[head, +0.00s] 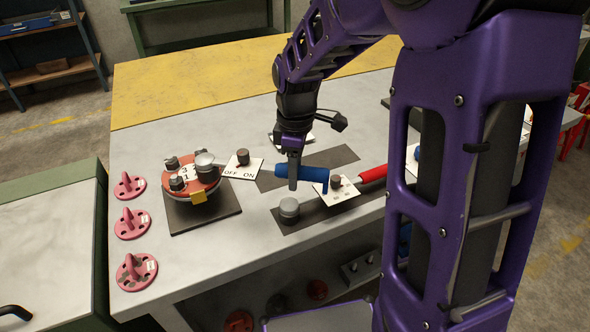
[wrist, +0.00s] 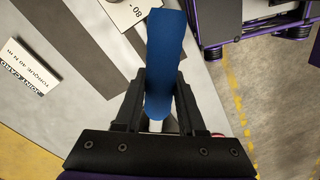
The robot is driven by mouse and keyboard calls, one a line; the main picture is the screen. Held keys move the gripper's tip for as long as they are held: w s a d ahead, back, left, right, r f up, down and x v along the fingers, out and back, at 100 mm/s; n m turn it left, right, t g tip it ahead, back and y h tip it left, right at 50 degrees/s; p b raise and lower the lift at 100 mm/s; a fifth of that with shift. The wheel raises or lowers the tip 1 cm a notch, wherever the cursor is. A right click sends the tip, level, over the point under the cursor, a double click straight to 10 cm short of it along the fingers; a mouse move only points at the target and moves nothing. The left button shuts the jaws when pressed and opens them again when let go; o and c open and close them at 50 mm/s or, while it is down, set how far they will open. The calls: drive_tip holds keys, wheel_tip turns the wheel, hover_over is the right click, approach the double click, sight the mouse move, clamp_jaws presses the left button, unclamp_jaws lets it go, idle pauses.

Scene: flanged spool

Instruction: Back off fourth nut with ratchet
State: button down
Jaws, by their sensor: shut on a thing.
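The ratchet's blue handle (head: 300,172) is held by my gripper (head: 293,183), which is shut on it above the table. In the wrist view the handle (wrist: 165,55) runs up between the two jaws. The ratchet's round silver head (head: 204,159) is at the left, over a dark socket (head: 206,174) that appears to sit on the spool's right side. The nut under it is hidden. The red flanged spool (head: 190,172) stands on a dark square mat (head: 215,215). Other nuts (head: 177,183) and white numbers show on its top, with a yellow tag at its front.
A red-handled wrench (head: 373,174) with a round silver head (head: 289,207) lies on a dark strip, partly under a white card (head: 345,190). An OFF/ON card (head: 238,172) lies behind the ratchet. Several pink flanged pieces (head: 132,223) line the left edge. The yellow back area is clear.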

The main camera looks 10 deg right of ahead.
drive_tip(key=s, duration=0.1)
drive_tip(key=s+a+m, duration=0.2)
drive_tip(key=shift+s+b, duration=0.35)
drive_tip(key=s+a+m, duration=0.2)
drive_tip(key=s, duration=0.1)
drive_tip(key=shift+s+a+m+b, duration=0.2)
drive_tip(key=shift+a+m+b, duration=0.15)
drive_tip(key=shift+m, duration=0.05)
drive_tip(key=shift+r, duration=0.1)
drive_tip(key=w+d+n, duration=0.1)
drive_tip(key=w+d+n+p, duration=0.1)
drive_tip(key=w, duration=0.1)
drive_tip(key=shift+w+d+n, duration=0.2)
drive_tip(key=shift+d+n, duration=0.1)
drive_tip(key=shift+d, duration=0.1)
drive_tip(key=shift+p, duration=0.3)
